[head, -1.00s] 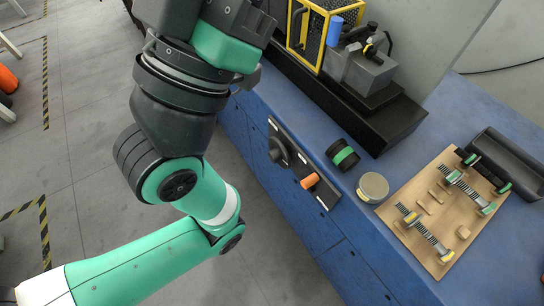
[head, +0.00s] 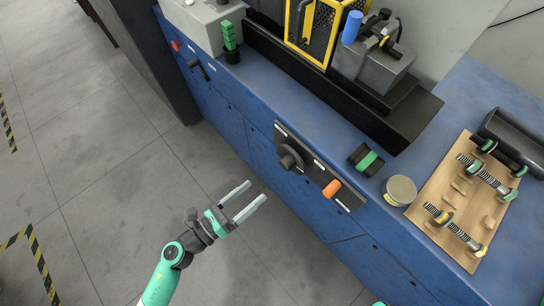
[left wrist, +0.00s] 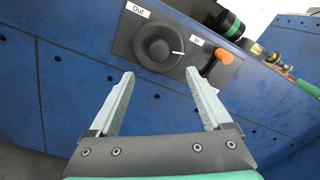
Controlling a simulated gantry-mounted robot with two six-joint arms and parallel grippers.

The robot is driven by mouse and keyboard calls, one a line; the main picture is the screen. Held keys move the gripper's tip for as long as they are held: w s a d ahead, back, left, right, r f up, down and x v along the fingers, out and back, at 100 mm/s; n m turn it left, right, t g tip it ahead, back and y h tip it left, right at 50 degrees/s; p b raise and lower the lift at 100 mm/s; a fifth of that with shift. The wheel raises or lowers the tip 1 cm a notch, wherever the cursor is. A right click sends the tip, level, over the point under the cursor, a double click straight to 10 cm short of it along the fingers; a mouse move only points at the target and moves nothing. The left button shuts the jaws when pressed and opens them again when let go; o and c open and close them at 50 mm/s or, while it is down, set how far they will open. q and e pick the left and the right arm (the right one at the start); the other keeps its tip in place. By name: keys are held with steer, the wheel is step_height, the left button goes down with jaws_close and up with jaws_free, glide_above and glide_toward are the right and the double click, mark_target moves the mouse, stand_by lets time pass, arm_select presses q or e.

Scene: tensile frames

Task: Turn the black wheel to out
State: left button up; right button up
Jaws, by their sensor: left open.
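The black wheel (head: 289,158) sits on a dark panel (head: 316,171) on the front of the blue bench. It also shows in the left wrist view (left wrist: 157,46), with a white mark on its right side. An "Out" label (left wrist: 138,10) is at its upper left, and an "In" label (left wrist: 197,42) is at its right. My left gripper (head: 257,191) is open and empty, in front of the panel and apart from the wheel. In the left wrist view its fingertips (left wrist: 160,72) are spread below the wheel. My right gripper is not in view.
An orange-handled lever (head: 331,188) is beside the wheel. The floor around my left gripper is clear.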

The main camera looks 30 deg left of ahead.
mark_target(283, 167)
arm_select(q)
steer(key=x, duration=1.1)
steer(key=shift+w+f+b, duration=0.1)
steer(key=shift+w+b, duration=0.2)
steer(key=shift+b, duration=0.05)
jaws_close()
